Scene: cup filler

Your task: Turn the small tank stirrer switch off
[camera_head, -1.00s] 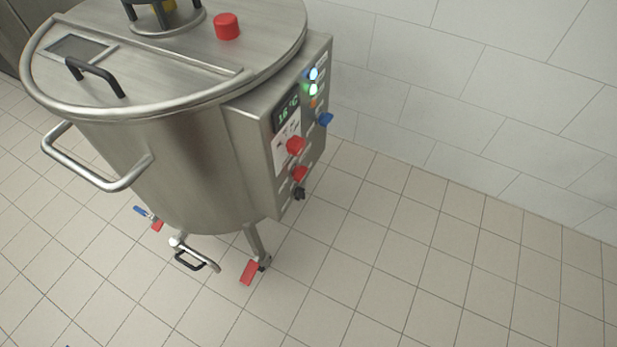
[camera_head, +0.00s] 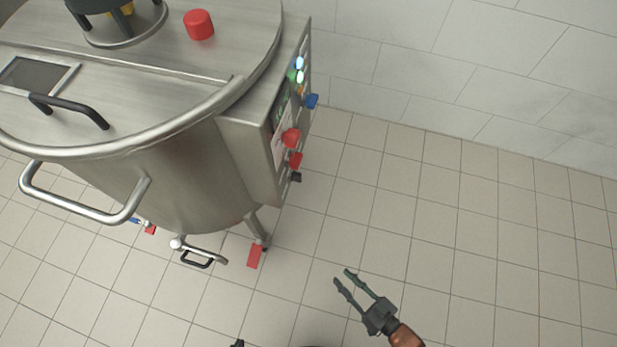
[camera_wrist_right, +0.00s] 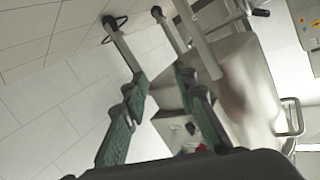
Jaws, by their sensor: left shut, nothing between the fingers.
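The steel tank (camera_head: 190,170) stands at the left of the head view, with a control box (camera_head: 245,155) on its right side. The box's panel carries lit lamps (camera_head: 299,70), a blue knob (camera_head: 312,101), red knobs (camera_head: 291,138) and a black knob (camera_head: 295,177). I cannot tell which one is the stirrer switch. My right gripper (camera_head: 343,277) is open and empty over the floor, below and right of the panel. Its spread fingers (camera_wrist_right: 137,12) fill the middle of the right wrist view. Only a dark tip of my left gripper (camera_head: 237,344) shows at the bottom edge, shut and away from the tank.
A curved handle (camera_head: 85,208) and a lid handle (camera_head: 68,105) stick out from the tank. A valve handle (camera_head: 205,257) is below. A tiled wall (camera_head: 450,60) stands behind; the floor at right is clear.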

